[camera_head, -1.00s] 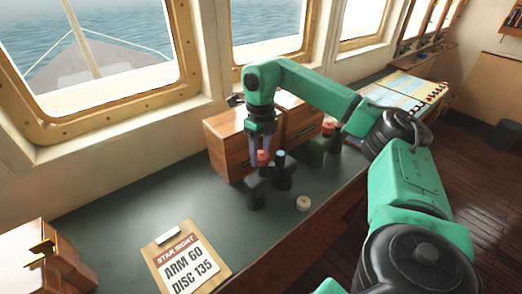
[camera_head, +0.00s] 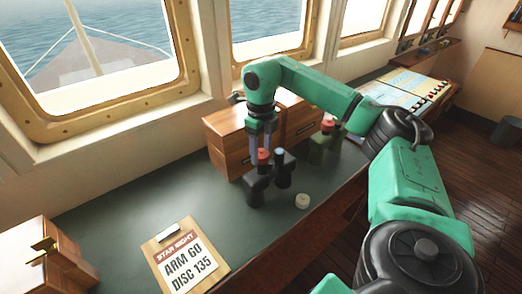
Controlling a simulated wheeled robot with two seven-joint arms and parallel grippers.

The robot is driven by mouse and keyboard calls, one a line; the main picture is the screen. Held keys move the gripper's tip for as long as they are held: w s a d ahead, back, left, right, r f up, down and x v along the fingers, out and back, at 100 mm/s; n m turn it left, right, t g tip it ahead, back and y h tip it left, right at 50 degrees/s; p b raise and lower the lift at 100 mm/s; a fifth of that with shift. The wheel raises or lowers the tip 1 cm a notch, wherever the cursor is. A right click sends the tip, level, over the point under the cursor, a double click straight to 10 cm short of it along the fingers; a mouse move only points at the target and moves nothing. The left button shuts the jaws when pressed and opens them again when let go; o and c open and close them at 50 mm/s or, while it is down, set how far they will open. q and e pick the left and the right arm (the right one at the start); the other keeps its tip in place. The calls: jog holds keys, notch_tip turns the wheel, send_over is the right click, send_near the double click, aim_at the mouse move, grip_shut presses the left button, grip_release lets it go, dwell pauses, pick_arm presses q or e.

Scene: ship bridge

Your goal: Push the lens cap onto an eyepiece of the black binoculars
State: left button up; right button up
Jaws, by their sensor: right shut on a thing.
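The black binoculars (camera_head: 257,190) stand upright on the desk with their eyepieces up. The right-hand eyepiece (camera_head: 281,172) has a pale blue top. A red lens cap (camera_head: 263,154) is at the top of the left-hand eyepiece, between the fingers of my right gripper (camera_head: 263,150). That gripper points down from above and is shut on the cap. The fingers partly hide the cap, and I cannot tell whether it is seated on the eyepiece or just above it. My left gripper is not in view.
A small cream round object (camera_head: 302,201) lies right of the black pair. Wooden drawers (camera_head: 229,145) stand close behind. A clipboard (camera_head: 182,262) lies front left; the desk between is clear.

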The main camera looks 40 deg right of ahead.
jog(key=shift+s+d+f, duration=0.1)
dwell(0.3)
jog(key=shift+f, duration=0.8)
dwell(0.6)
jog(key=o, duration=1.6)
jog(key=shift+c, duration=0.2)
jog(key=shift+r, duration=0.1)
notch_tip(320, 180, up, 7)
jog(key=p, duration=0.6)
